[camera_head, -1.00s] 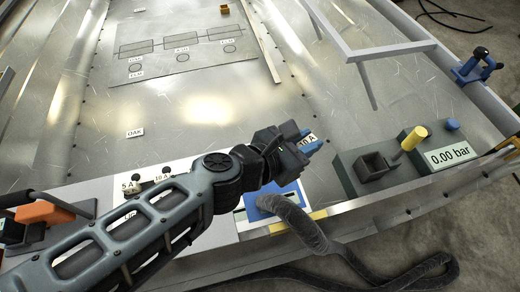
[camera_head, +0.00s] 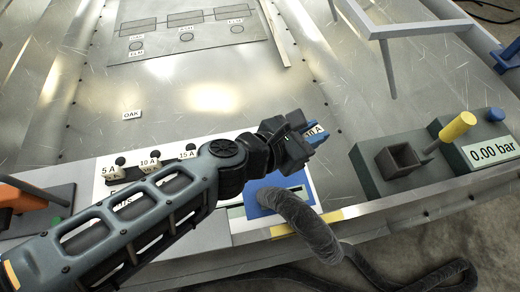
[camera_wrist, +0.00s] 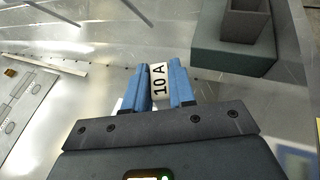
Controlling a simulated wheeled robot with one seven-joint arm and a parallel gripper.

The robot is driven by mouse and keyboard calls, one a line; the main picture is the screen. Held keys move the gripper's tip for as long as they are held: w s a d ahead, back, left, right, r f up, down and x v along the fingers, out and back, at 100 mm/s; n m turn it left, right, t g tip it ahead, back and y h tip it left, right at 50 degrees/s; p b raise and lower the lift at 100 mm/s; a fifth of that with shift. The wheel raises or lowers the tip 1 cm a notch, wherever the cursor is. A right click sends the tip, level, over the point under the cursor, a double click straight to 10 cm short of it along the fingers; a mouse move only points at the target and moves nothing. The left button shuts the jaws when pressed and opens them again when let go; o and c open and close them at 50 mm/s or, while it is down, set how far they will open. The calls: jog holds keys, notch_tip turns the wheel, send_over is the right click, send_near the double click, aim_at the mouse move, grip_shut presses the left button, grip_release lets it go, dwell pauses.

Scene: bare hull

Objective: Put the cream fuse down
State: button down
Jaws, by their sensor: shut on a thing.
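My gripper (camera_head: 309,131) is shut on a cream fuse (camera_wrist: 158,80) marked "10 A", which shows between its two blue fingers in the wrist view (camera_wrist: 163,90). In the head view the fuse (camera_head: 313,132) is partly hidden by the fingers. The gripper and fuse are above the metal surface, beside the blue block with a thick grey hose. A white panel (camera_head: 112,190) to the left bears labels 5 A, 10 A and 15 A, with small cream pieces and dark round spots near them. My arm hides part of this panel.
A blue block (camera_head: 265,205) carries the hose (camera_head: 310,225). The metal sheet (camera_head: 215,100) beyond the gripper is largely clear.

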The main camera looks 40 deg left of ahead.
jog(key=s+a+f+b, duration=0.1)
jog(key=a+f, duration=0.1)
jog(key=a, duration=0.1)
jog(key=a+f+b, duration=0.1)
jog(key=a+f, duration=0.1)
jog(key=a, duration=0.2)
jog(key=s+a+f+b, duration=0.1)
jog(key=a+f, duration=0.2)
jog(key=a, duration=0.1)
jog(key=shift+s+b, duration=0.3)
jog(key=shift+s, duration=0.05)
notch_tip(320, 180, down, 4)
jog(key=shift+r+b, duration=0.1)
jog(key=shift+b, duration=0.5)
jog(key=c, duration=0.9)
grip_release()
jog(key=shift+c, duration=0.2)
jog(key=p+v, duration=0.2)
jog(key=v, duration=1)
